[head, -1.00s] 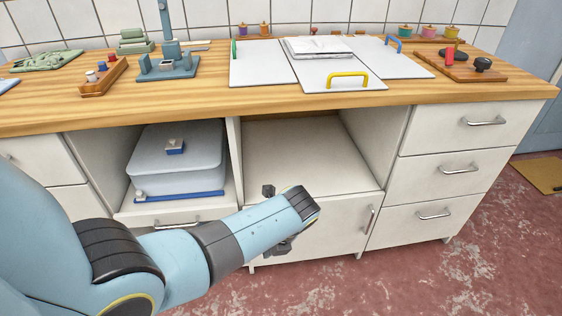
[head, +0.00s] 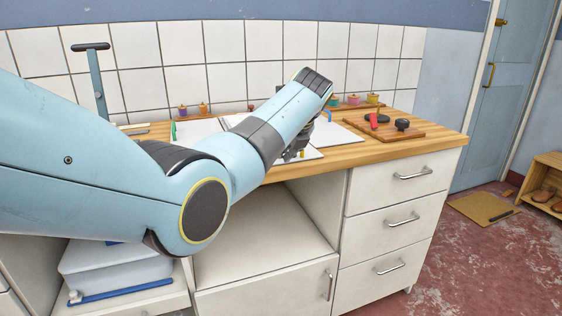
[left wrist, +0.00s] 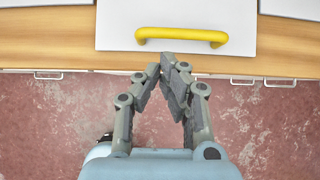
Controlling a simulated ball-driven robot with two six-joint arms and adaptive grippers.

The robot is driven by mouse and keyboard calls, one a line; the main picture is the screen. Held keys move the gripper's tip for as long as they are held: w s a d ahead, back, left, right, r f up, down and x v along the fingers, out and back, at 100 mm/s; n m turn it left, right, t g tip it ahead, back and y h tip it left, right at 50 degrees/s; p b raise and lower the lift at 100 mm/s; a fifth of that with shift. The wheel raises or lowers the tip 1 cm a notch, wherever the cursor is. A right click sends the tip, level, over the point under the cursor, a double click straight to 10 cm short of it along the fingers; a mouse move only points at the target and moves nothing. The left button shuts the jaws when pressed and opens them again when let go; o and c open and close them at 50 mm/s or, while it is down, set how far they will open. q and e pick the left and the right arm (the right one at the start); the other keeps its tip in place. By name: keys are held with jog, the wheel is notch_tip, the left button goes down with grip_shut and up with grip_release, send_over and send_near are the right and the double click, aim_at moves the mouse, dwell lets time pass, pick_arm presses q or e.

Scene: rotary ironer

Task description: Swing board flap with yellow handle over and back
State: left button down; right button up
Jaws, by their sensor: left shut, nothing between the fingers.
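The board flap (left wrist: 116,25) is a white panel at the front edge of the worktop. Its yellow handle (left wrist: 181,37) is a wide bar that shows whole at the top of the left wrist view. In the head view my left arm hides most of the flap and its handle. My left gripper (left wrist: 168,64) is shut and empty. In the left wrist picture its fingertips lie just below the handle, apart from it. In the head view the gripper (head: 293,154) is beside the worktop's front edge, partly behind my arm. My right gripper is not in view.
Other white boards (head: 338,136) lie on the worktop. A brown board with dark knobs (head: 402,125) stands to the right. Below are an open shelf bay (head: 262,230), drawers (head: 395,215) and a pale blue box (head: 105,268).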

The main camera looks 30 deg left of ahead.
aim_at(278, 164)
pick_arm(q)
jog(key=shift+b+x, duration=0.35)
jog(key=shift+x, duration=1.35)
